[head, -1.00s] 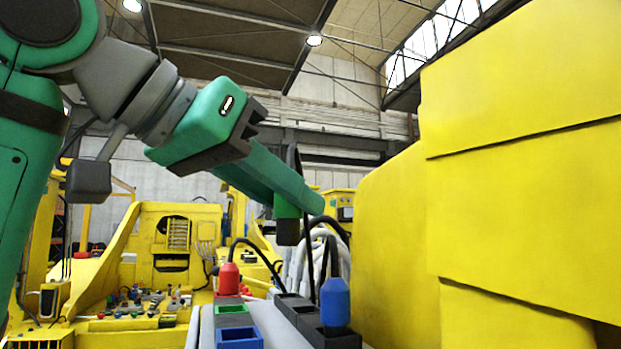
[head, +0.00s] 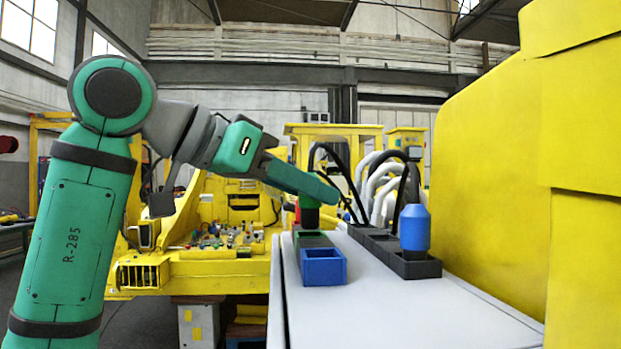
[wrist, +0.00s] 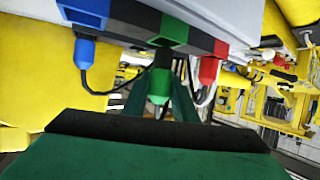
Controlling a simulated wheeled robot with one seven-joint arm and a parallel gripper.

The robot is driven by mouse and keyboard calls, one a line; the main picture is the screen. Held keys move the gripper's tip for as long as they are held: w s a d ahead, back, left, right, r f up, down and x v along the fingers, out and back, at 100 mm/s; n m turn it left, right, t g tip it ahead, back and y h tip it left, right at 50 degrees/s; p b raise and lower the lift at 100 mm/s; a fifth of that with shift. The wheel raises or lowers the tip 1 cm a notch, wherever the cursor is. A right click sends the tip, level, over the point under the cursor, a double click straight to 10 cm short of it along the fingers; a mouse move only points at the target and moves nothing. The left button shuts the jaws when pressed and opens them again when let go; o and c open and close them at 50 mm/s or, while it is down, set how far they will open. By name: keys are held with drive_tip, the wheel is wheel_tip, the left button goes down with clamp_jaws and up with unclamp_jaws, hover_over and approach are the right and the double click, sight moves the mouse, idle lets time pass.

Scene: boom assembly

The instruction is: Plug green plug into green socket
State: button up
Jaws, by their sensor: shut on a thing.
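My gripper (head: 322,188) is shut on the green plug (head: 308,202), which hangs upright with its black end down. In the head view the plug is at the green socket (head: 314,239), with its lower end at or just above the socket's far part. In the wrist view, which looks upside down, the green plug (wrist: 159,86) lies between my fingers. Its black end reaches towards the green socket (wrist: 174,32). I cannot tell whether the end is inside the socket.
The blue socket (head: 323,268) is empty, in front of the green one. The blue plug (head: 414,230) stands in a black holder (head: 412,265) to the right. The red plug (wrist: 208,69) is behind. Black cables arch nearby. A yellow machine body (head: 490,170) walls off the right.

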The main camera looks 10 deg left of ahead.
sight(302, 209)
drive_tip(key=shift+f, duration=1.55)
drive_tip(key=o, duration=1.1)
drive_tip(key=shift+s, duration=0.1)
drive_tip(key=v, duration=1)
drive_tip(key=shift+s+a+r, duration=0.15)
drive_tip(key=shift+s+a, duration=0.05)
drive_tip(key=shift+w, duration=0.15)
